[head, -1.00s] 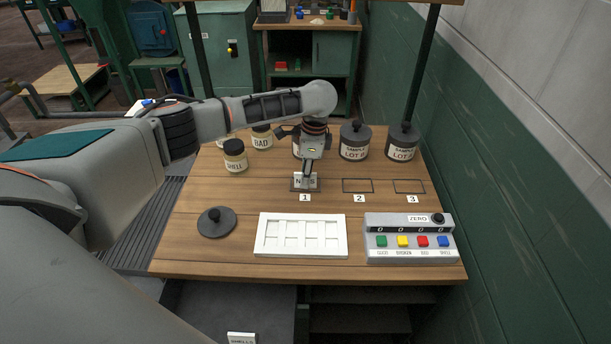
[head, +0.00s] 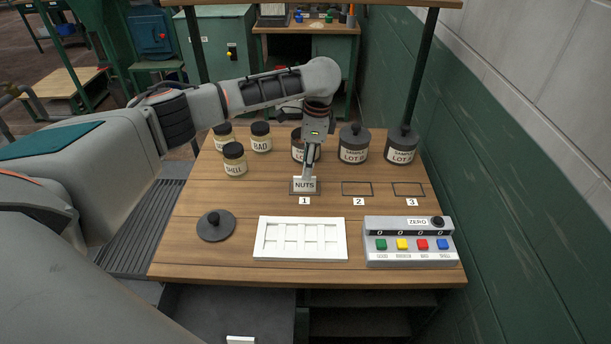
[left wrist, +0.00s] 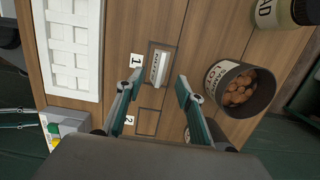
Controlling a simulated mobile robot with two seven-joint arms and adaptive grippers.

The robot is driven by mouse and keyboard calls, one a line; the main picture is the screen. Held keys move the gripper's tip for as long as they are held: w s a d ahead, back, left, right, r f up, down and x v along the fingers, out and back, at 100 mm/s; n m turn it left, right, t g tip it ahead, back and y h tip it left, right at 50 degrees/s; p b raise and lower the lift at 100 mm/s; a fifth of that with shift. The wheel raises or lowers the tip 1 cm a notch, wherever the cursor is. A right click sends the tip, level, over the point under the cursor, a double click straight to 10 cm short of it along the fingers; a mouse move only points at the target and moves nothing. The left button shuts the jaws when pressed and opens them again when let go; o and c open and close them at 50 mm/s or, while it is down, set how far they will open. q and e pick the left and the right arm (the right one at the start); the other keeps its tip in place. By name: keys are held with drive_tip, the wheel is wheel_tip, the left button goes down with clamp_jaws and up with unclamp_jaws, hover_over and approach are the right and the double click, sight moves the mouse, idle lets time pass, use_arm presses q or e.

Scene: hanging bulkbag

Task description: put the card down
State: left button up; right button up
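A small white card reading NUTS (head: 305,185) stands in the outlined spot marked 1 on the wooden table. It also shows in the left wrist view (left wrist: 158,68), inside its dark outline. My left gripper (head: 310,172) is just above and behind the card. In the left wrist view my left gripper (left wrist: 158,84) has its two fingers spread wide apart with nothing between them, and the card is beyond the fingertips. My right gripper is not in view.
Outlined spots 2 (head: 357,188) and 3 (head: 408,189) are empty. An open jar of brown nuts (left wrist: 240,90) stands close behind the card. Lidded jars (head: 402,147) stand alongside. A white tray (head: 300,256), button box (head: 410,257) and loose lid (head: 216,226) lie in front.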

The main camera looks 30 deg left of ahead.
use_arm(q)
wheel_tip(320, 180, up, 6)
drive_tip(key=shift+w+d, duration=0.15)
drive_tip(key=shift+d, duration=0.15)
idle(0.4)
